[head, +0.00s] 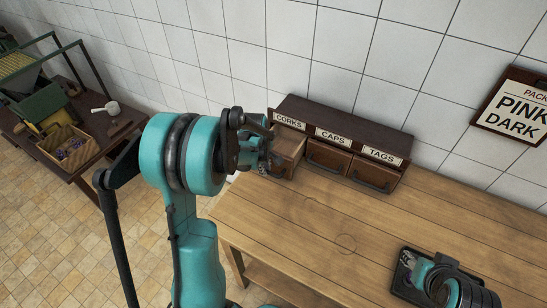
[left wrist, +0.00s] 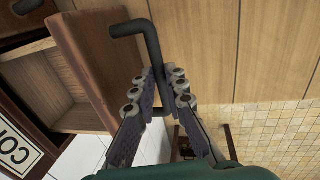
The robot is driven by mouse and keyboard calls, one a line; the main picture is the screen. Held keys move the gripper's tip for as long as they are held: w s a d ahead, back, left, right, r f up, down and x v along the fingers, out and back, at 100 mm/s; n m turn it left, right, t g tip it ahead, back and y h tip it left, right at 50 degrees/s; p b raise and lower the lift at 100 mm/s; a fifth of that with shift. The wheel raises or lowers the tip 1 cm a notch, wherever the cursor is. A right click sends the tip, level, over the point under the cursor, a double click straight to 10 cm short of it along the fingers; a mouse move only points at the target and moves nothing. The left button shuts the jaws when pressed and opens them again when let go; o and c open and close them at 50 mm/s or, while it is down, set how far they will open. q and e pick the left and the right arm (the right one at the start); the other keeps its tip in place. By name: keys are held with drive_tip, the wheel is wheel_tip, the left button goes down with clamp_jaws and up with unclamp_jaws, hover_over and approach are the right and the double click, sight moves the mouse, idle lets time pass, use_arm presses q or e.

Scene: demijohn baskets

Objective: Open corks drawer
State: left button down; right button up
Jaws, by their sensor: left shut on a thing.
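The corks drawer (head: 289,149) is the left one in a dark wooden drawer unit (head: 345,120) on the table, under a CORKS label (head: 289,123). It stands partly out, while the CAPS and TAGS drawers sit shut. My left gripper (head: 270,158) is at the corks drawer's front. In the left wrist view its fingers (left wrist: 158,92) are shut on the dark bar handle (left wrist: 147,42) of the drawer front (left wrist: 92,45). The open drawer's inside shows behind that front.
The wooden table (head: 340,230) is mostly clear in front of the drawers. A black item (head: 404,270) lies by my right arm. A PINK DARK sign (head: 515,105) hangs on the tiled wall. A dark bench (head: 88,158) with a wooden box stands at the left.

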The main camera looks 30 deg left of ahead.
use_arm(q)
drive_tip(key=shift+s, duration=0.55)
drive_tip(key=c, duration=1.6)
unclamp_jaws()
drive_tip(key=shift+o, duration=0.2)
drive_tip(key=shift+w, duration=0.1)
drive_tip(key=shift+r, duration=0.1)
wheel_tip(320, 180, up, 12)
drive_tip(key=s, duration=0.2)
drive_tip(key=shift+s+f, duration=0.2)
